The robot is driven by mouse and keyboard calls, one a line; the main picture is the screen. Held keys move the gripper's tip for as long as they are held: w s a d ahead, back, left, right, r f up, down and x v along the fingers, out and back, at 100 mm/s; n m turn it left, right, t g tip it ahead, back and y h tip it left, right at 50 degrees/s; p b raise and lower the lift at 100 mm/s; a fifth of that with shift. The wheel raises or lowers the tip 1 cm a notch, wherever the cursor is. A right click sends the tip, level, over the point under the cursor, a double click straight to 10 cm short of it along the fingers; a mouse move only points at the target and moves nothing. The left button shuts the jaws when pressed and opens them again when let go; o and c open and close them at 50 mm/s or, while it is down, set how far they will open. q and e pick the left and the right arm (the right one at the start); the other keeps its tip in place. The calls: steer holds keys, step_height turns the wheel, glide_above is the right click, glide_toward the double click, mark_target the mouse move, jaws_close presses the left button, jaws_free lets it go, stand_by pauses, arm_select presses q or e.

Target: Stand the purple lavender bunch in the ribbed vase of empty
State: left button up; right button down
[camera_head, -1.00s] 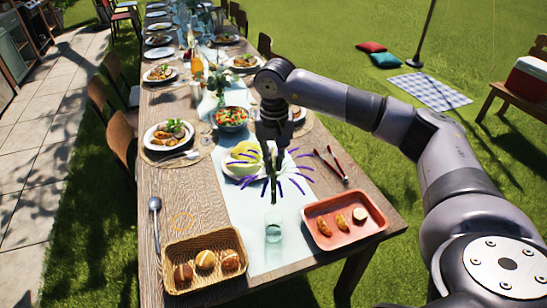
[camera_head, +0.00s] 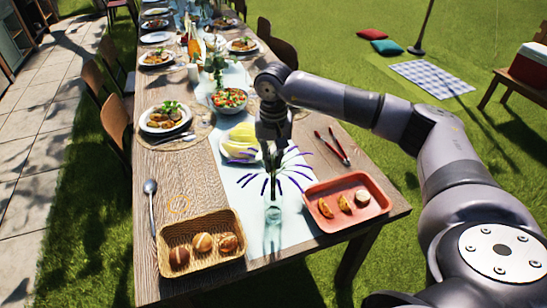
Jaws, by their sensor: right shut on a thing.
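The purple lavender bunch (camera_head: 290,174) has thin purple sprigs spread outward around green stems. My right gripper (camera_head: 272,150) is shut on it and holds it upright over the front part of the table. The clear ribbed vase (camera_head: 272,226) stands upright on the pale runner, directly below the bunch in the head view. The lower stems meet the vase's mouth in the picture; I cannot tell whether they are inside or just above or behind it. My left gripper is not in view.
A wicker basket of rolls (camera_head: 167,264) is left of the vase, and a red tray with food pieces (camera_head: 377,206) is right of it. Red-handled tongs (camera_head: 332,147), a plate with yellow-green food (camera_head: 238,157) and a salad bowl (camera_head: 228,112) lie farther back. A spoon (camera_head: 151,205) lies at left.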

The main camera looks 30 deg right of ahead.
steer(key=shift+f+b, duration=1.7)
steer(key=shift+f, duration=0.7)
steer(key=c, duration=1.6)
jaws_free()
step_height(320, 180, up, 12)
steer(key=shift+r, duration=0.1)
